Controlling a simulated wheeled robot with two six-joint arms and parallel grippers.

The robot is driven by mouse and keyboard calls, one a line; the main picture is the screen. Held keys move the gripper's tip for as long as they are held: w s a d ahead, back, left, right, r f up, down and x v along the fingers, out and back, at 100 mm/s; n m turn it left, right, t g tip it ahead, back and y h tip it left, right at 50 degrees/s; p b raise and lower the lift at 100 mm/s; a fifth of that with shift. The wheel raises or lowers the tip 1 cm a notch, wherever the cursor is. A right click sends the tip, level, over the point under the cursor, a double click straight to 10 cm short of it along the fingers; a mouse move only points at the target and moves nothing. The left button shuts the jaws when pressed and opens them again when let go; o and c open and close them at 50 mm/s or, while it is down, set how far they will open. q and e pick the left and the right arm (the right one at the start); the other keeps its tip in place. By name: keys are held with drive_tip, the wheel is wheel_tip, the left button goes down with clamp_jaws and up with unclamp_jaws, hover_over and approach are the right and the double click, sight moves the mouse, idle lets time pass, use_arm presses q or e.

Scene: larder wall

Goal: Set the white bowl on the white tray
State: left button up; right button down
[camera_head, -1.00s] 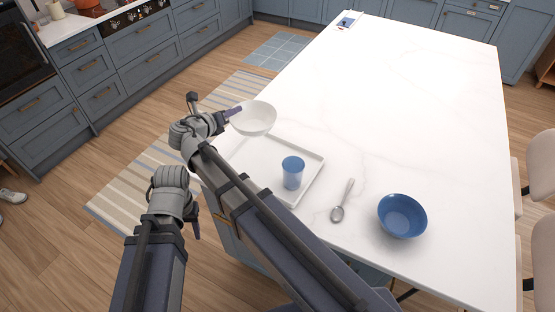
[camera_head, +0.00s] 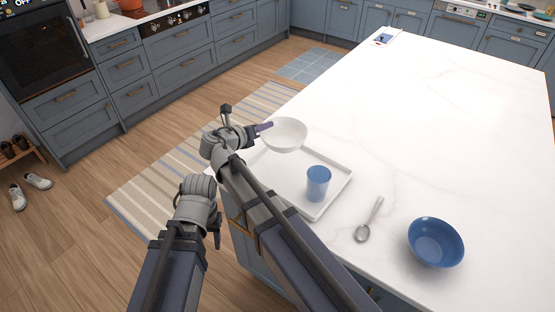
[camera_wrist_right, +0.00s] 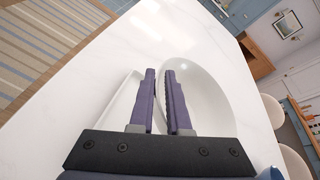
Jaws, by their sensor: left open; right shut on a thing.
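The white bowl (camera_head: 286,138) is at the back left end of the white tray (camera_head: 286,175), overlapping its far edge in the head view. I cannot tell whether it is held above the tray or touching it. My right gripper (camera_head: 264,128) is shut on the bowl's rim. The wrist view shows its two fingers (camera_wrist_right: 164,95) pinching the rim, with the bowl (camera_wrist_right: 208,95) to the right and the tray (camera_wrist_right: 121,108) to the left. My left gripper (camera_head: 217,238) is open and empty, off the counter's left side. My right arm hides the tray's near left part.
A blue cup (camera_head: 318,184) stands on the tray's right part. A spoon (camera_head: 368,220) and a blue bowl (camera_head: 436,242) are on the white counter (camera_head: 420,130) to the right.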

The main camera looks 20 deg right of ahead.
use_arm(q)
wheel_tip(320, 180, down, 9)
drive_tip(key=b, duration=0.8)
use_arm(e)
drive_tip(key=shift+f, duration=4.45)
drive_tip(key=shift+f, duration=0.2)
use_arm(q)
drive_tip(key=shift+f, duration=0.1)
use_arm(e)
drive_tip(key=c, duration=0.9)
unclamp_jaws()
drive_tip(key=shift+r, duration=0.1)
